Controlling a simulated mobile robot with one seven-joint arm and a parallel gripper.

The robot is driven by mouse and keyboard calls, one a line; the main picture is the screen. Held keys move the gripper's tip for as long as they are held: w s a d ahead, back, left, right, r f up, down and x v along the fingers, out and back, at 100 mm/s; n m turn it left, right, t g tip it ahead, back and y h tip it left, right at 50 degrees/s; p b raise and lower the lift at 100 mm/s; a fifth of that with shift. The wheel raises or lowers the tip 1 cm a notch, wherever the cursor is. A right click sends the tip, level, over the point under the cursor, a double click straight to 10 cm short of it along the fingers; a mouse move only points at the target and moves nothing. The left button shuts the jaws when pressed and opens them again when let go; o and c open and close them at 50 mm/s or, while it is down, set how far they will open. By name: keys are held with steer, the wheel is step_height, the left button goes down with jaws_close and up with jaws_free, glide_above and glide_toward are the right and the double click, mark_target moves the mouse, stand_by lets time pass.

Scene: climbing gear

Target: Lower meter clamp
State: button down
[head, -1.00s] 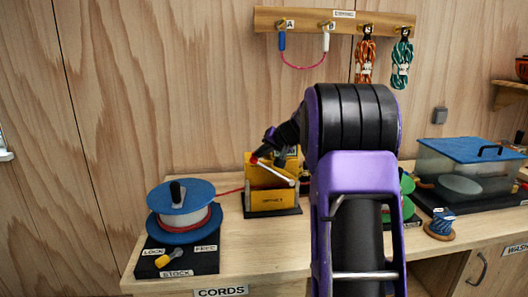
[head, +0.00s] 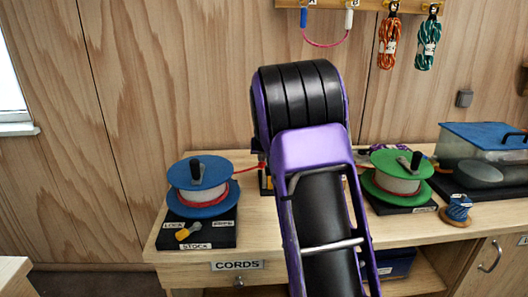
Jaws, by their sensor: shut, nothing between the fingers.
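The yellow meter with its clamp (head: 266,184) is almost wholly hidden behind my arm in the head view. Only a narrow strip of its left side shows, where the red cord (head: 247,169) reaches it. The state of the clamp cannot be seen. The blue stock spool (head: 199,172) stands left of the meter, and the green spool (head: 401,163) stands right of it. My gripper is hidden behind my own arm. A small purple and dark part of my arm shows behind the green spool's left side.
The lock lever (head: 188,231) lies on the stock base. A small blue spool (head: 458,208) and a blue-lidded clear box (head: 481,155) stand at the right. Rope bundles (head: 388,41) hang from the wall rail. The bench front (head: 280,252) is bare near the CORDS label.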

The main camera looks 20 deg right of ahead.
steer(key=shift+s+a+f, duration=0.1)
steer(key=shift+a+f, duration=0.05)
steer(key=shift+f, duration=0.3)
steer(key=shift+r, duration=0.1)
steer(key=s+a+r+p, duration=0.1)
steer(key=s+r+p, duration=0.1)
steer(key=s+r, duration=0.4)
step_height(320, 180, up, 6)
steer(key=shift+s+a+f+p, duration=0.15)
steer(key=shift+s+a+p, duration=0.15)
steer(key=shift+a+p, duration=0.1)
